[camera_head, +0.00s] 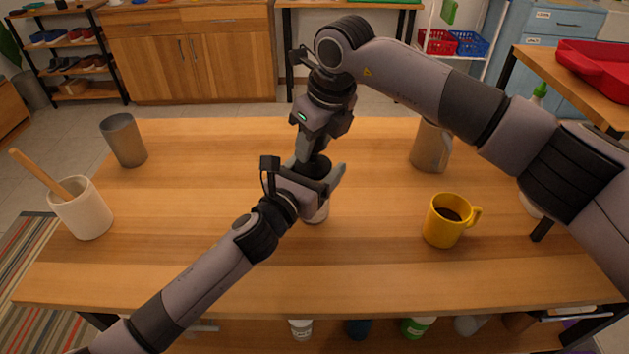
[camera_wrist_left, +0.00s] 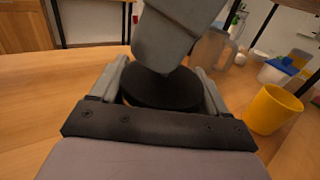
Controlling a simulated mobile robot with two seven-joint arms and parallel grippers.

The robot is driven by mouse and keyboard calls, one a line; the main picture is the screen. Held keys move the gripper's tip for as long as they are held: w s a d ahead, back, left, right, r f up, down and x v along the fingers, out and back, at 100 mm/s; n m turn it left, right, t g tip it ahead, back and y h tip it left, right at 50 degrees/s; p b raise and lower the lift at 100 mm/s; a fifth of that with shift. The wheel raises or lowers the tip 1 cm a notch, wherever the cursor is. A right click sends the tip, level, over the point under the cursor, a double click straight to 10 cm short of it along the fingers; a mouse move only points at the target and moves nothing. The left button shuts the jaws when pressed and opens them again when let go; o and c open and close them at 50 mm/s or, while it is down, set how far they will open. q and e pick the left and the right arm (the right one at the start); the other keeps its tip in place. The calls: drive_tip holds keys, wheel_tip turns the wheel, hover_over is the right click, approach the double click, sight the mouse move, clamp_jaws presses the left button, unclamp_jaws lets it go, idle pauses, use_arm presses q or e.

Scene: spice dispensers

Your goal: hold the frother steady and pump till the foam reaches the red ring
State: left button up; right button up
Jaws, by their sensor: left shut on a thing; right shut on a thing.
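The frother (camera_head: 317,214) stands near the middle of the table, mostly hidden by my grippers; a pale lower part and a dark round top show. My left gripper (camera_head: 322,184) is shut around its body from the front. In the left wrist view its fingers flank the dark lid (camera_wrist_left: 160,92) of the frother. My right gripper (camera_head: 307,157) points down from above and is shut at the top of the frother; its grey fingers also show in the left wrist view (camera_wrist_left: 174,38), covering what they grip. I see neither the foam nor the red ring.
A yellow mug (camera_head: 445,222) of dark liquid stands to the right, with a grey pitcher (camera_head: 430,150) behind it, partly under my right arm. A grey cup (camera_head: 124,140) and a white crock (camera_head: 82,212) with a wooden handle stand at left. The table between is clear.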

drive_tip(key=shift+r, duration=2.9)
drive_tip(key=shift+f, duration=3.1)
drive_tip(key=shift+r, duration=3.2)
